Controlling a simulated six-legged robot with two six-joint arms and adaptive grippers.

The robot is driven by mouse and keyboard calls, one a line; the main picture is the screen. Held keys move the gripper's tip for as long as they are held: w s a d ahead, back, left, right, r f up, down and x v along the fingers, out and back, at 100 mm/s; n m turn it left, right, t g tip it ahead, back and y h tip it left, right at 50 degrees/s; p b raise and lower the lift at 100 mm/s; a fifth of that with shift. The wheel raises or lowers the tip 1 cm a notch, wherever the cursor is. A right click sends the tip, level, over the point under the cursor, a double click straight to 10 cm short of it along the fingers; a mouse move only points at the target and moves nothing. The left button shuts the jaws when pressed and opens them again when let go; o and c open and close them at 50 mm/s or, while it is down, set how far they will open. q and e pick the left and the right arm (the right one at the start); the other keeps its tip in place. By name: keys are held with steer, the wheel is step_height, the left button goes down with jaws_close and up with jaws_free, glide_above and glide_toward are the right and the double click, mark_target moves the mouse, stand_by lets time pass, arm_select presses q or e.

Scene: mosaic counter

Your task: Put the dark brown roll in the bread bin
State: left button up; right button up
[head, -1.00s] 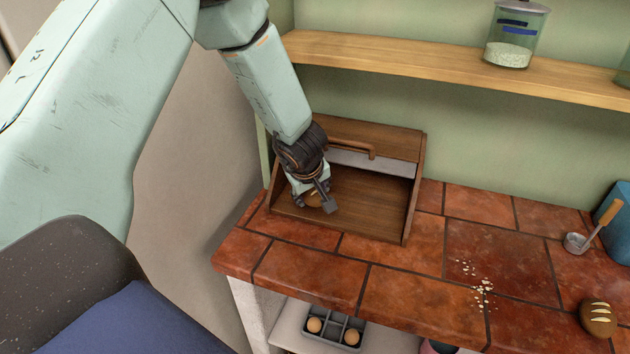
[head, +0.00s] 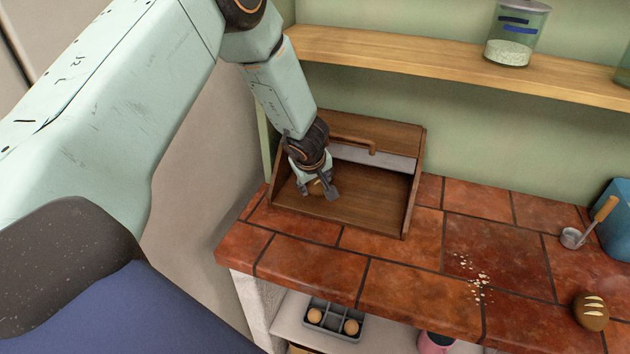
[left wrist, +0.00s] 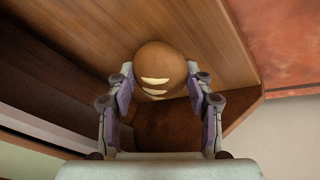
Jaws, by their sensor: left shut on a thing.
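The wooden bread bin (head: 375,200) stands open on the tiled counter, its handle bar at the back. My left gripper (head: 321,190) reaches into the left part of the bin. It is shut on a brown roll (left wrist: 160,68) with pale slashes, held between both fingers in the left wrist view. In the head view this roll is mostly hidden by the fingers. I cannot tell whether it touches the bin floor. Another brown roll (head: 591,312) with pale slashes lies on the counter at the far right. My right gripper is out of view.
A metal scoop (head: 573,237) with a wooden handle and a blue object (head: 612,225) are at the right. Crumbs (head: 476,277) lie mid-counter. A jar (head: 517,35) stands on the shelf above. A grey tray (head: 333,319) holding round items is below the counter.

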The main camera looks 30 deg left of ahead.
arm_select(q)
steer(key=o, duration=0.9)
steer(key=shift+f, duration=0.15)
steer(key=shift+c, duration=0.2)
steer(key=shift+d, duration=0.1)
steer(key=shift+r, duration=0.2)
steer(key=shift+s+r, duration=0.1)
steer(key=shift+r, duration=0.15)
steer(key=p+v, duration=0.3)
steer(key=v, duration=0.8)
steer(key=shift+r, duration=0.15)
steer(key=shift+s+d, duration=0.1)
steer(key=shift+s, duration=0.05)
